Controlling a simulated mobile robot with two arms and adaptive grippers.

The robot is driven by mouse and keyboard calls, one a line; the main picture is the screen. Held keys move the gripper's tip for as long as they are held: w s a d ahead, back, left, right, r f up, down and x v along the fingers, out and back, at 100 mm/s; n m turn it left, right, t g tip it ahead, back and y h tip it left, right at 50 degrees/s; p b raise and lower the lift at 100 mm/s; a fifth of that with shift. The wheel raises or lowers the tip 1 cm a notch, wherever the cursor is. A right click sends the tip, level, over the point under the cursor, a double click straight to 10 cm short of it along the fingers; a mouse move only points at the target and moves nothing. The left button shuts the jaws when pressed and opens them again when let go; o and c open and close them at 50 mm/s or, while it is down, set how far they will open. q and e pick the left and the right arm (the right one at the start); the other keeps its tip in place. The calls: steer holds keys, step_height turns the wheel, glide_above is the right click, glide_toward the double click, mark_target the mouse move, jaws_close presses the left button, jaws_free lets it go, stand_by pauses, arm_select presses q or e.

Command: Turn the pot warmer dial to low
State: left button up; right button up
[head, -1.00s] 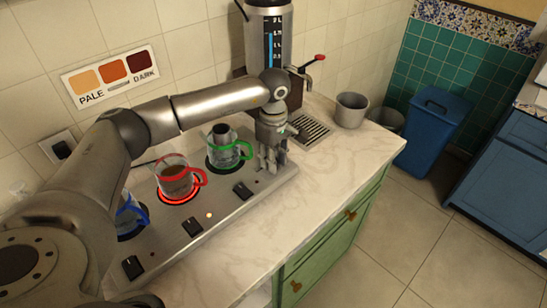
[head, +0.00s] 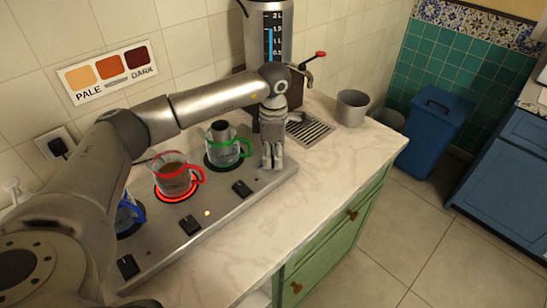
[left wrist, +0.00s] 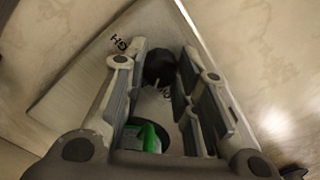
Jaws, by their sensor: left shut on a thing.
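The steel pot warmer (head: 215,212) lies along the counter. It bears a blue-rimmed pot (head: 128,215), a red-rimmed pot (head: 173,177) with brown liquid above a glowing red ring, and a green-rimmed pot (head: 222,150). My left gripper (head: 272,163) points down at the warmer's right end, beside the green-rimmed pot. In the left wrist view, a round black dial (left wrist: 160,68) sits between the fingers of my left gripper (left wrist: 162,62), which is shut on it. Lettering "GH" shows beside it. The dial is hidden in the head view. My right gripper is out of view.
Several black switches (head: 190,225) line the warmer's front. A samovar (head: 268,40) with a red-handled tap, a drip grate (head: 308,130) and a grey cup (head: 352,107) stand beyond my gripper. The marble counter (head: 290,215) in front is clear.

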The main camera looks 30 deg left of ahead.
arm_select(q)
steer(key=n, duration=0.5)
steer(key=shift+b, duration=0.4)
stand_by(0.3)
steer(key=o, duration=1.1)
steer(key=shift+c, duration=0.2)
step_height(320, 180, up, 12)
